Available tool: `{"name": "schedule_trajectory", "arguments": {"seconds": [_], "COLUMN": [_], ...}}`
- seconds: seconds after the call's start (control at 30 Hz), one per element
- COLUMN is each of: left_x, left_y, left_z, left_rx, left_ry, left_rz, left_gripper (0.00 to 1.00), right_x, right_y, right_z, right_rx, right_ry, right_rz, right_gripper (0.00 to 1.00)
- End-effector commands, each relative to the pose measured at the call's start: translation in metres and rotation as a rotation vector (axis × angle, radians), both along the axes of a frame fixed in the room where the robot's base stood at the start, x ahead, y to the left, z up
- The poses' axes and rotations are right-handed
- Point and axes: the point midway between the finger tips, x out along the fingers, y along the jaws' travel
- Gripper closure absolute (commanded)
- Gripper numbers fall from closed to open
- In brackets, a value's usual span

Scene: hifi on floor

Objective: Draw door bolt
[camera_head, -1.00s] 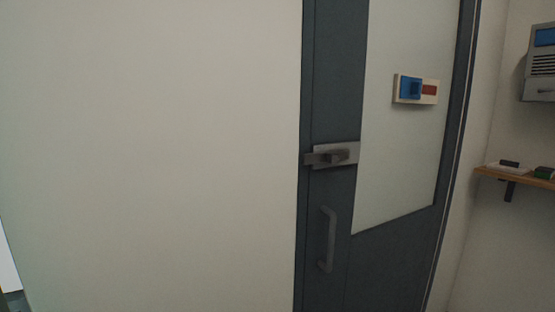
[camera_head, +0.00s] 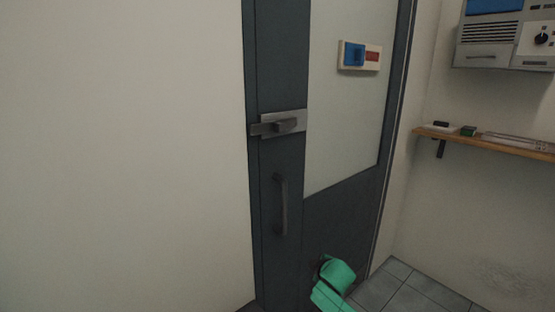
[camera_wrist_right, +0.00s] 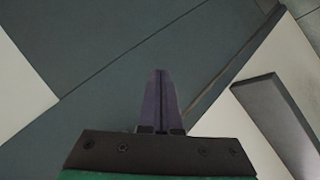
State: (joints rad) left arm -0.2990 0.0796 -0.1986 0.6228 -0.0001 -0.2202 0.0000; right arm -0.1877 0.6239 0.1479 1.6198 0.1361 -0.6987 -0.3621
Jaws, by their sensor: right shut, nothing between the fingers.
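The door bolt (camera_head: 283,124) is a grey metal slide on a pale plate, mounted on the dark grey door (camera_head: 275,80) near its left edge. Its left end reaches the door's left edge by the white wall. A vertical door handle (camera_head: 281,205) is below it. My right gripper (camera_wrist_right: 160,75) shows in the right wrist view, its two fingers together and empty, with dark grey panel surfaces beyond it. It is apart from the bolt. A green part of my arm shows low in the head view, in front of the lower door. My left gripper is not in view.
A blue and red sliding sign (camera_head: 360,56) is on the door's pale panel. A wooden shelf (camera_head: 490,141) with small items is on the right wall, under a grey wall unit (camera_head: 505,38). Tiled floor (camera_head: 400,290) shows at lower right.

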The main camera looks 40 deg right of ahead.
Motion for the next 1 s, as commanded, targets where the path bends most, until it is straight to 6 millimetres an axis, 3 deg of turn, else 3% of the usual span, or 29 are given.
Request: {"name": "schedule_trajectory", "arguments": {"seconds": [0.03, 0.13, 0.2, 0.3, 0.4, 0.53, 0.83, 1.0], "left_x": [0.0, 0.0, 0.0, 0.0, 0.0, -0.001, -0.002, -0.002], "left_y": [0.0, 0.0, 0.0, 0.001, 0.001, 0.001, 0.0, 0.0], "left_z": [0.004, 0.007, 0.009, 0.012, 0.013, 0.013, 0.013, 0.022], "left_rx": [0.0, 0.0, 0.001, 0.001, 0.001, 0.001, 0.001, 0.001], "left_ry": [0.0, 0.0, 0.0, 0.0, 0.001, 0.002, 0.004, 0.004], "left_rz": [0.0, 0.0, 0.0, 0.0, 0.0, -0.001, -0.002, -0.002], "left_gripper": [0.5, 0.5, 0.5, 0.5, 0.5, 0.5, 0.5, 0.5], "right_x": [0.019, 0.038, 0.038, 0.023, 0.005, -0.008, -0.007, 0.01], "right_y": [-0.001, 0.014, 0.039, 0.084, 0.123, 0.144, 0.144, 0.139], "right_z": [0.067, 0.191, 0.275, 0.368, 0.421, 0.444, 0.445, 0.447], "right_rx": [-0.077, -0.242, -0.371, -0.544, -0.672, -0.742, -0.742, -0.741], "right_ry": [-0.065, -0.175, -0.246, -0.325, -0.373, -0.395, -0.395, -0.393], "right_rz": [0.045, 0.137, 0.209, 0.299, 0.364, 0.394, 0.395, 0.395], "right_gripper": [1.0, 1.0, 1.0, 1.0, 1.0, 1.0, 1.0, 1.0]}}
